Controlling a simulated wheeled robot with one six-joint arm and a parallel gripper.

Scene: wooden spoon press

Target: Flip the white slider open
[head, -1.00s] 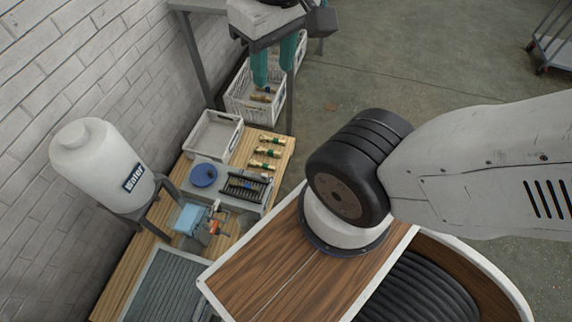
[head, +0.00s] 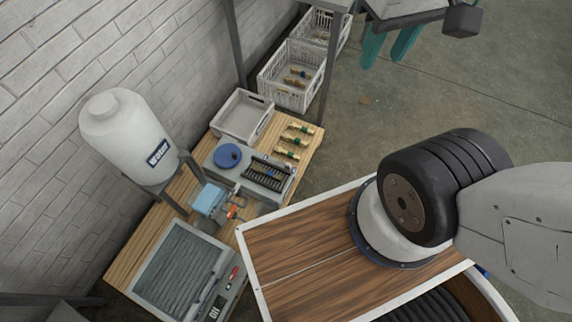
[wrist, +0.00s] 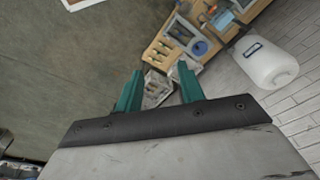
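I cannot make out a white slider in either view. A small press-like unit with a light blue block (head: 209,198) and orange-red parts (head: 233,212) stands on the wooden workbench (head: 150,232) in the head view. My gripper (head: 388,47) is at the top right of the head view, over the floor and well away from the bench. In the wrist view its two teal fingers are apart with nothing between them, so my gripper (wrist: 158,84) is open and empty. The bench shows small and distant beyond the fingers.
A white water tank (head: 125,140) stands by the brick wall at left. The bench also bears a blue disc (head: 227,155), a black slotted rack (head: 266,174), brass fittings (head: 290,154) and a grey tray (head: 243,137). White crates (head: 290,93) stand behind. Open floor (head: 500,95) lies right.

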